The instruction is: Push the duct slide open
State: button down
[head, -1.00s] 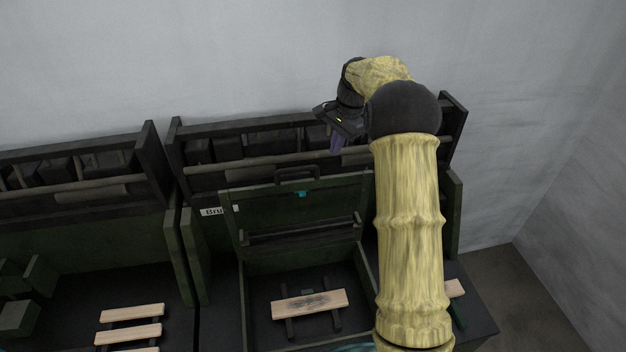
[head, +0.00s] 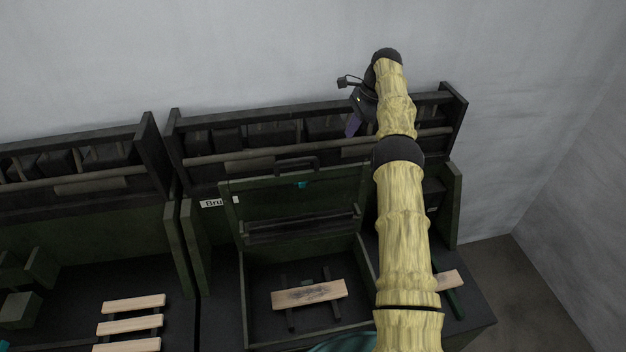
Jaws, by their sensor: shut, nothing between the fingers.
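My gripper (head: 353,125) is at the end of my raised arm, in front of the dark rack (head: 172,150) along the back of the right bench. Its fingers are shut and point down, with nothing visible between them. The rack has several dark compartments and a long rail (head: 210,158) along its front. Flat grey slabs hang at this rail, one of them left of centre (head: 250,167). I cannot tell for certain which part is the duct slide, or whether my gripper touches the rack. My arm hides part of the rack's right side.
An open green crate with a raised lid (head: 290,205) and handle stands below the rack. A wooden slat piece (head: 309,294) lies inside it. Another slatted wooden piece (head: 132,325) lies on the left bench. A wall rises close behind; the floor at right is clear.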

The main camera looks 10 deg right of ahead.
jog(key=shift+f, duration=0.1)
jog(key=a+b+x, duration=0.1)
jog(key=b+x, duration=0.1)
jog(key=x, duration=0.8)
jog(key=a+r+b+x, duration=0.1)
jog(key=a+b+x, duration=0.1)
jog(key=x, duration=0.9)
jog(key=shift+a+b, duration=0.3)
jog(key=shift+b, duration=0.15)
jog(key=shift+w, duration=0.1)
